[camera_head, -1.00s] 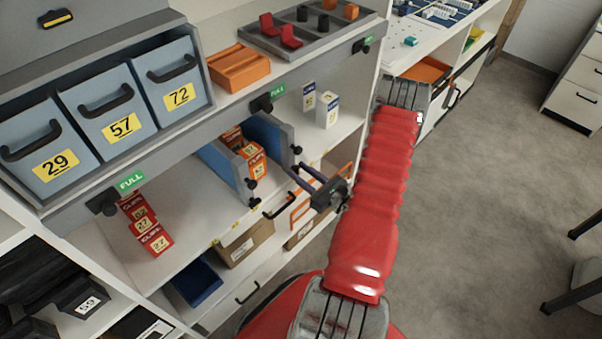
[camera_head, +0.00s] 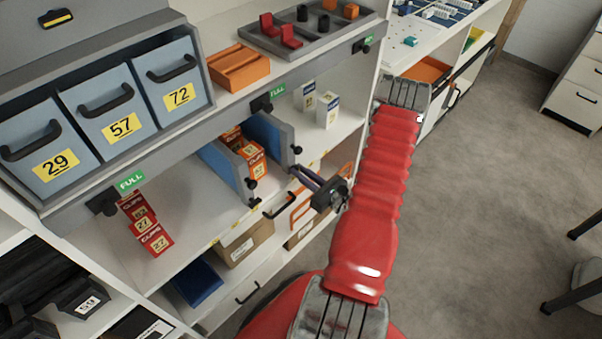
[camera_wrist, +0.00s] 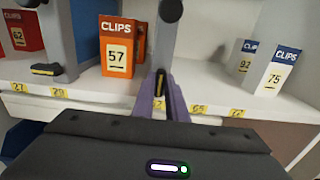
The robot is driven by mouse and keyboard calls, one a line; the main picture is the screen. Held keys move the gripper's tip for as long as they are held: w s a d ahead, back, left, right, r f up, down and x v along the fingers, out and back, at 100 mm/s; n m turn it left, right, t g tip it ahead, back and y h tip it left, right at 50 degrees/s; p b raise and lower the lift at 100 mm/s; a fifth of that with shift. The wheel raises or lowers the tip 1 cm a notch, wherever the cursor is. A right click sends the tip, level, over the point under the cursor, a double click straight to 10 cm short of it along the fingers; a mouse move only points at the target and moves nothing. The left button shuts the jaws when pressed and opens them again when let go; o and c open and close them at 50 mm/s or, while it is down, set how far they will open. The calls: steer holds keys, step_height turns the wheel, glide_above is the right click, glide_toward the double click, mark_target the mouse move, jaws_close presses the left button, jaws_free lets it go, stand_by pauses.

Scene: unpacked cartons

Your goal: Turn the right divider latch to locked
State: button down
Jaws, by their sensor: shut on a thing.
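The right divider (camera_head: 288,146) stands on the middle shelf, a blue panel with a grey front post. It also shows in the wrist view (camera_wrist: 164,45), with a round dark knob near its top. The right divider latch (camera_wrist: 160,84) is a small dark handle with a yellowish mark at the foot of that post. It appears upright there, partly hidden by my fingers. My gripper (camera_wrist: 160,90), with purple fingers, is shut on this latch. In the head view my gripper (camera_head: 296,170) reaches the divider's lower front from the right.
The left divider (camera_wrist: 75,35) has its black latch (camera_wrist: 46,69) lying sideways. An orange CLIPS box 57 (camera_wrist: 117,46) stands between the dividers. White-and-blue CLIPS boxes (camera_wrist: 276,68) stand on the right. Red boxes (camera_head: 146,225) stand on the left. Open floor (camera_head: 480,180) lies right of my arm.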

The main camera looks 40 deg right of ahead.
steer(key=shift+m, duration=0.3)
steer(key=shift+d+f+m, duration=0.1)
steer(key=shift+f+m, duration=0.05)
steer(key=shift+m, duration=4.2)
steer(key=shift+d+f+m, duration=0.1)
steer(key=shift+f+m, duration=0.05)
steer(key=shift+m, duration=4.2)
steer(key=shift+s, duration=0.1)
steer(key=c, duration=1.8)
jaws_free()
steer(key=shift+o, duration=0.2)
steer(key=s, duration=1.3)
steer(key=shift+s+d, duration=0.15)
steer(key=shift+s, duration=0.2)
